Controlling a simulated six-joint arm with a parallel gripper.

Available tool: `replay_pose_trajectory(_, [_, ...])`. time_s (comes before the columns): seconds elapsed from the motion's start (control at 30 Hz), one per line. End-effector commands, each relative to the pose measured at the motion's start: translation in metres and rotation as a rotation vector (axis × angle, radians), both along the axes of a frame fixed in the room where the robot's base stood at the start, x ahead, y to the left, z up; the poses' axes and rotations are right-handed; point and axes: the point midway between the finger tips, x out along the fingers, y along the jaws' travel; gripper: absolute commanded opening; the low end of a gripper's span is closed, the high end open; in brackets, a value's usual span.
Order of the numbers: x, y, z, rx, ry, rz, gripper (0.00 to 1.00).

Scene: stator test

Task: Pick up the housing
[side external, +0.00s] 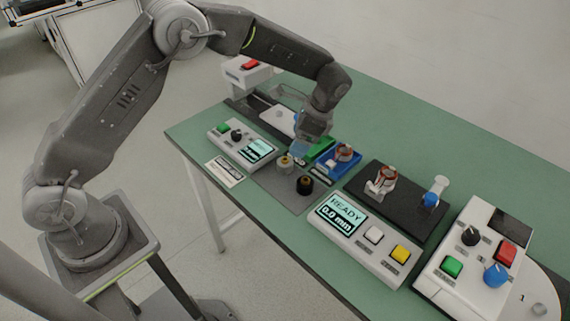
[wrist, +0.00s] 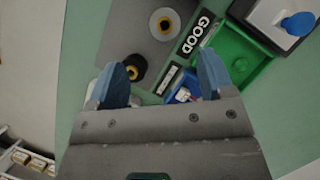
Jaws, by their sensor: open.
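Two short round parts stand on a grey mat (side external: 268,182), and they look like the candidates for the housing; I cannot tell which one is meant. One is a silver part (side external: 285,163) with a yellowish centre, which also shows in the wrist view (wrist: 164,23). The other is a black part (side external: 304,186) with a yellow centre, seen in the wrist view (wrist: 135,67) close to the left finger. My gripper (side external: 308,145) is above the table behind these parts. In the wrist view its fingers (wrist: 162,82) are spread apart with nothing held between them.
A blue tray (side external: 330,168) holding a copper-wound part and a green tray (side external: 319,149) marked GOOD in the wrist view lie beside the mat. A black fixture plate (side external: 405,207), a READY display box (side external: 365,262) and a control panel (side external: 470,205) stand to the right.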

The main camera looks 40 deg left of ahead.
Motion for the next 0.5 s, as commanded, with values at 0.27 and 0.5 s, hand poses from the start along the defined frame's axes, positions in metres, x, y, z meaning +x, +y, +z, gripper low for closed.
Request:
replay_pose_trajectory(0.27, [-0.009,0.012,-0.036,-0.001,0.0,0.002,0.75])
replay_pose_trajectory(0.5, [-0.013,0.022,-0.055,0.0,0.001,0.003,0.75])
